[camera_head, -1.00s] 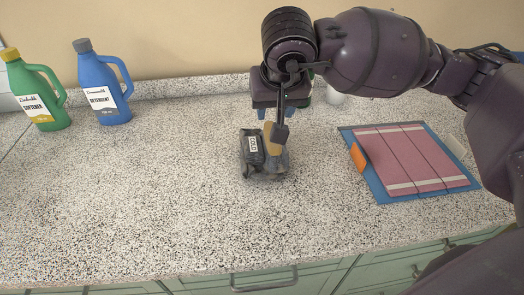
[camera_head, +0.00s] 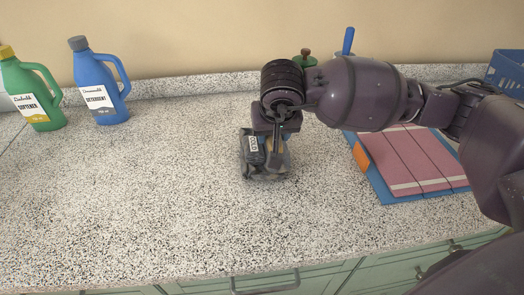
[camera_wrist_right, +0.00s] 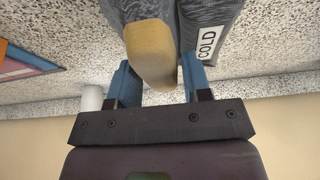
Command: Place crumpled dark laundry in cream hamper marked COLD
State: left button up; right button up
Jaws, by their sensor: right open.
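I cannot tell whether the tan piece belongs to the bundle. My right gripper (camera_head: 276,142) is right over the bundle from above. Its blue fingers (camera_wrist_right: 158,80) are open, one to each side of the tan piece. No cream hamper is in view. My left gripper is not in view.
A blue detergent bottle (camera_head: 100,90) and green softener bottle (camera_head: 32,95) stand at the back left. A pink folding board (camera_head: 410,165) on a blue base lies right of the bundle. A blue basket (camera_head: 508,72) stands far right. The left and front counter is clear.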

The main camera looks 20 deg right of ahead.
jog(key=shift+w+f, duration=0.15)
jog(key=shift+f, duration=0.2)
grip_shut()
jog(key=shift+r, duration=0.1)
dwell(1.1)
